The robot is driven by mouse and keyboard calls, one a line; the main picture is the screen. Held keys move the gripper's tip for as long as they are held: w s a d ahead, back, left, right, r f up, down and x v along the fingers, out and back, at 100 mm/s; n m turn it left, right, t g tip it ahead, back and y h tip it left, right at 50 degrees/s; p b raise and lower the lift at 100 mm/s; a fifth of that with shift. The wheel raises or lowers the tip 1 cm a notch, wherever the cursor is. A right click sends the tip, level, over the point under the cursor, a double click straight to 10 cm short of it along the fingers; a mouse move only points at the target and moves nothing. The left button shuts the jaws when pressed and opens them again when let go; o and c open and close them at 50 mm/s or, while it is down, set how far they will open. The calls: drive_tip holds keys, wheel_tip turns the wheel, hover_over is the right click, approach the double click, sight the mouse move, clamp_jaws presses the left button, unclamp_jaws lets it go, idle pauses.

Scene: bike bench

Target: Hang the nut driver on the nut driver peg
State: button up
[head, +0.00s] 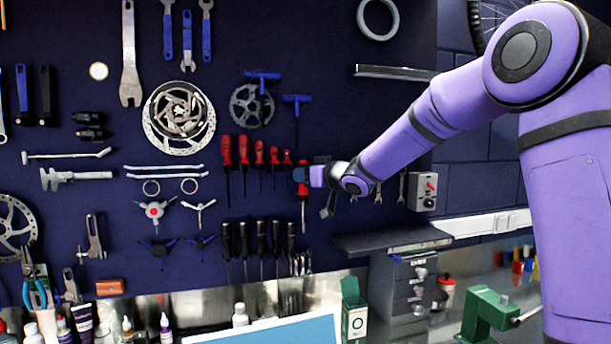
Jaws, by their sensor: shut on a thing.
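My gripper (309,176) is at the dark pegboard wall, at the far end of my purple arm. It is shut on a red-handled tool that hangs upright with its shaft down; I take this to be the nut driver (303,192). The gripper covers the upper part of the handle. The tool is just right of a row of red-handled drivers (243,150) and a little lower than them. I cannot tell whether it touches the board. The nut driver peg is not distinguishable, as the gripper and wrist hide the board there.
Black-handled drivers (261,238) hang below the red row. Blue-handled hex keys (297,100) hang above the gripper. A dark shelf (390,240) juts out to the lower right, over a grey drawer unit (408,285). A green vise (484,315) stands on the bench.

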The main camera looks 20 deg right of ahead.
drive_tip(key=o, duration=1)
drive_tip(key=shift+o, duration=0.2)
